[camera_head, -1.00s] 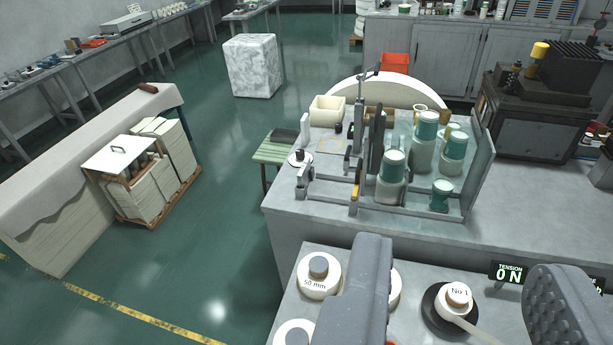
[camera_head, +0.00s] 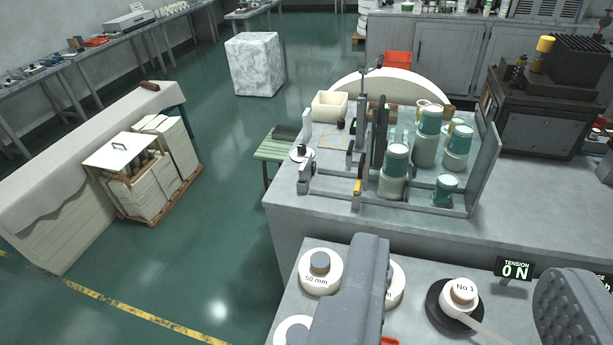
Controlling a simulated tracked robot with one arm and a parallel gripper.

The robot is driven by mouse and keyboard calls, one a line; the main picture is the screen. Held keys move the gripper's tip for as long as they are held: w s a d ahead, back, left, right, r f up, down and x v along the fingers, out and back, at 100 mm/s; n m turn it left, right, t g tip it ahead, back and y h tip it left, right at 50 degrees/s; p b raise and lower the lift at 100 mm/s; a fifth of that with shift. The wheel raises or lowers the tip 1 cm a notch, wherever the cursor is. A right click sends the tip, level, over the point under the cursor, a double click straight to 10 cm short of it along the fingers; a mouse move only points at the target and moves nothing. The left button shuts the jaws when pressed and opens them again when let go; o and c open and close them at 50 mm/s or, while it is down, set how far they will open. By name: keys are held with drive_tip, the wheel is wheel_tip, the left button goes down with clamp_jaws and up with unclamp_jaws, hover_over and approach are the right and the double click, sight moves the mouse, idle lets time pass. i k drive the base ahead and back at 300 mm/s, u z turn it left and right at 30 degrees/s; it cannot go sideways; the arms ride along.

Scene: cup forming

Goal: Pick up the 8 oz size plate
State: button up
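My gripper (camera_head: 465,268) is open and empty, its two grey fingers wide apart at the bottom of the view. I cannot pick out a plate marked 8 oz. Several white round pieces with knobs lie on the near bench. One marked 50 mm (camera_head: 320,270) is left of the left finger. Another (camera_head: 392,287) is partly hidden behind that finger. A piece marked No 1 (camera_head: 463,291) sits on a dark round base between the fingers. A further white piece (camera_head: 292,330) is cut off by the bottom edge.
A sign reading TENSION 0 N (camera_head: 514,269) stands at the right. Behind, a grey bench (camera_head: 330,215) carries a metal rack with several green-topped cylinders (camera_head: 394,170). Open green floor (camera_head: 215,240) lies to the left.

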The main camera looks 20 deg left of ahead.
sight(305, 170)
drive_tip(key=u, duration=0.55)
drive_tip(key=k, duration=0.65)
drive_tip(key=u, duration=0.9)
drive_tip(key=k, duration=0.7)
drive_tip(key=u, duration=0.5)
drive_tip(key=i, duration=1.05)
drive_tip(key=z, duration=0.7)
drive_tip(key=i, duration=1.25)
drive_tip(key=z, duration=1.25)
drive_tip(key=i, duration=0.55)
drive_tip(key=z, duration=0.3)
drive_tip(key=k, duration=0.85)
drive_tip(key=z, duration=0.25)
drive_tip(key=i, duration=0.3)
drive_tip(key=u, duration=0.1)
